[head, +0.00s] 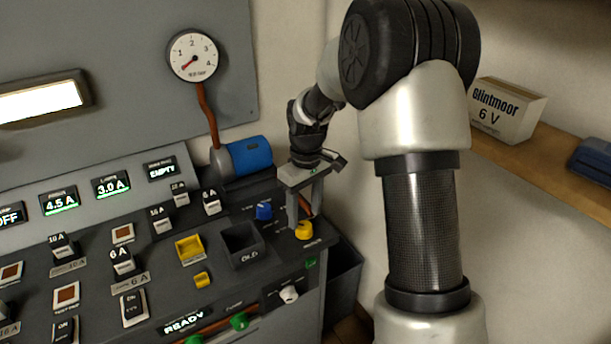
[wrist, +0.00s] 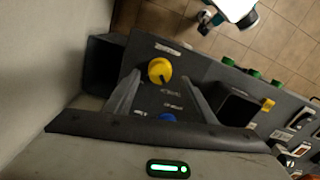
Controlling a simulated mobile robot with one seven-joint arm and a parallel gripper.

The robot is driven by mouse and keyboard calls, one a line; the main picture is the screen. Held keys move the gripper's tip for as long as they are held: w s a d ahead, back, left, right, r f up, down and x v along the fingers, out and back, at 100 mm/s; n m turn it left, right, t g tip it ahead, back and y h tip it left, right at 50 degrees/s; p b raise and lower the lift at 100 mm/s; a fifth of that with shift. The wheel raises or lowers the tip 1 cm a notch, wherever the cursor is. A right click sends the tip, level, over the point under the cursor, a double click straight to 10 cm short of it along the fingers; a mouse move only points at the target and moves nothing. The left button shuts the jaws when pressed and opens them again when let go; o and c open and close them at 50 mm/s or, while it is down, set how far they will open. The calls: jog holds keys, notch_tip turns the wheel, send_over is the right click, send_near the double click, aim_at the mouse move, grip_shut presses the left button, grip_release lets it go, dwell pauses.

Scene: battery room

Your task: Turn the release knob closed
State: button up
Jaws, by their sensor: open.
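A yellow knob (head: 304,230) sits on the right end of the dark console top, and it also shows in the wrist view (wrist: 159,70). A blue knob (head: 264,211) is to its left and farther back; in the wrist view it (wrist: 168,117) is partly hidden by my gripper's body. The small labels by the knobs are too blurred to read, so I cannot tell for sure which is the release knob. My gripper (head: 305,211) points down above the yellow knob, open and empty. In the wrist view the fingers (wrist: 161,84) are spread to either side, with the yellow knob just beyond their tips.
A black open bin (head: 242,244) and a yellow tray (head: 189,248) are on the console to the left. A blue cylinder (head: 248,157) and a gauge (head: 194,56) are behind. The wall is close on the right. A shelf holds a Glintmoor box (head: 503,108).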

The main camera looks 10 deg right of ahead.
aim_at(306, 224)
notch_tip(306, 224, up, 14)
jog(key=p, duration=0.1)
jog(key=shift+d+p, duration=0.15)
jog(key=shift+p, duration=0.2)
jog(key=shift+w+r, duration=0.1)
jog(key=shift+r, duration=0.05)
jog(key=s+r+m+t+p, duration=0.4)
jog(key=s+r+p, duration=0.4)
jog(key=s+r, duration=0.9)
jog(key=s+m+t+p, duration=0.1)
jog(key=s+m+p, duration=0.1)
jog(key=s, duration=0.6)
jog(key=shift+s+a+r+t, duration=0.2)
jog(key=shift+s+t, duration=0.1)
jog(key=shift+t, duration=0.1)
